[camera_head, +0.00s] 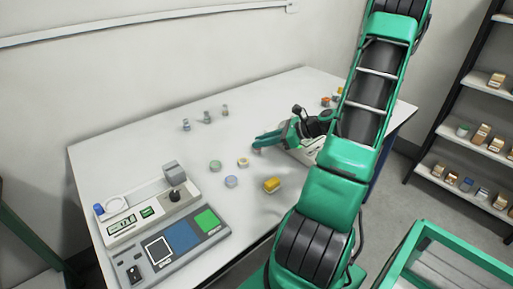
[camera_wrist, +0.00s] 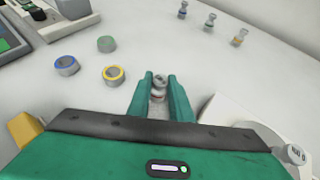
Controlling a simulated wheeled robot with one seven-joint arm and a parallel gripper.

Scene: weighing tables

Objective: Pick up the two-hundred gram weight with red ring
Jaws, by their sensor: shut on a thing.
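My gripper (camera_wrist: 159,83) is shut on a small metal weight (camera_wrist: 158,84) between its fingertips in the wrist view. The weight is silvery with a narrow reddish band, partly covered by the fingers. I cannot tell whether it touches the table or is just above it. In the head view my gripper (camera_head: 262,142) is low over the middle of the table, and the weight is hidden there.
Lidded pots with green (camera_wrist: 106,44), yellow (camera_wrist: 113,75) and blue (camera_wrist: 66,65) rings stand left of my gripper. Three slim weights (camera_head: 207,117) stand farther back. A scale (camera_head: 150,215) and a panel occupy the table's left. A yellow block (camera_head: 272,185) lies near the front.

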